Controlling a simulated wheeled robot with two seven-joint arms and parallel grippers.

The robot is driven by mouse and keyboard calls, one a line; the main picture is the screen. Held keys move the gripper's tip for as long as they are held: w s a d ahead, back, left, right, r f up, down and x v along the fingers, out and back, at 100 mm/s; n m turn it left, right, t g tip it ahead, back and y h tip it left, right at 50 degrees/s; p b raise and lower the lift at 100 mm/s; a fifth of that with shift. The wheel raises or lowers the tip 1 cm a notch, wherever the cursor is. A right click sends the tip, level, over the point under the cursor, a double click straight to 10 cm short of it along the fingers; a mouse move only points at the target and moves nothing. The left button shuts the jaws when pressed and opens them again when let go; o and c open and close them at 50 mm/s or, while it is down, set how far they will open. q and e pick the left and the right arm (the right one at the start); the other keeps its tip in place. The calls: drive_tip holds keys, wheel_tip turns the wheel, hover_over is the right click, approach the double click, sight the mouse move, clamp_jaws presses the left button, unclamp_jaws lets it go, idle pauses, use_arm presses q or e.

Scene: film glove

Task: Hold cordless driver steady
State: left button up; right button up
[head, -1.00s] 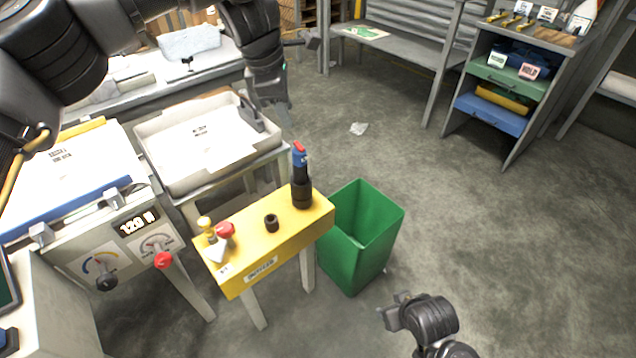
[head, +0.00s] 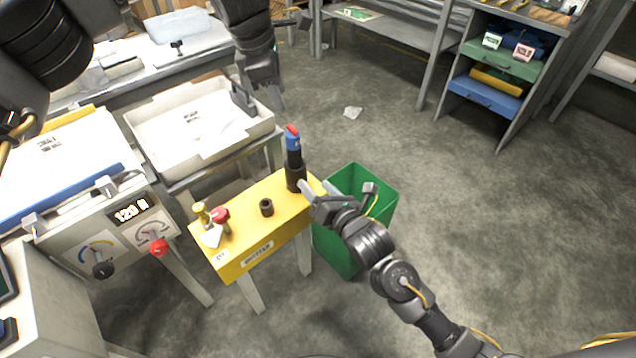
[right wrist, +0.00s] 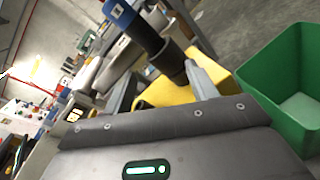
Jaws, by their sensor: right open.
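The cordless driver (head: 293,150), with a blue body, red top and black lower part, stands upright in a dark socket at the right end of a yellow stand (head: 235,256). In the right wrist view the driver (right wrist: 150,38) appears tilted, ahead of the fingers. My right gripper (head: 313,196) is open, low beside the driver's base and just right of it. In the right wrist view its fingers (right wrist: 163,82) are spread and nothing is gripped; contact cannot be told. My left gripper (head: 268,97) hangs above the floor behind the stand, apart from the driver; its finger gap is unclear.
The stand also holds a small black socket (head: 267,207), a red knob (head: 220,214) and a yellow knob (head: 200,208). A green bin (head: 335,250) stands close right, under my right forearm. A white tray (head: 165,172) sits behind left. Open floor lies to the right.

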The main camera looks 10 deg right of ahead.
sight(298, 161)
drive_tip(key=w+a+n, duration=0.1)
drive_tip(key=w+n, duration=0.1)
drive_tip(key=w, duration=0.1)
drive_tip(key=w+a+r+n, duration=0.1)
drive_tip(key=w+a+n, duration=0.1)
drive_tip(key=w, duration=0.1)
drive_tip(key=w+a+n+t, duration=0.1)
drive_tip(key=w+a+n, duration=0.1)
drive_tip(key=w, duration=0.1)
drive_tip(key=shift+w+r+y, duration=0.35)
drive_tip(key=shift+r+y, duration=0.05)
drive_tip(key=shift+c, duration=0.4)
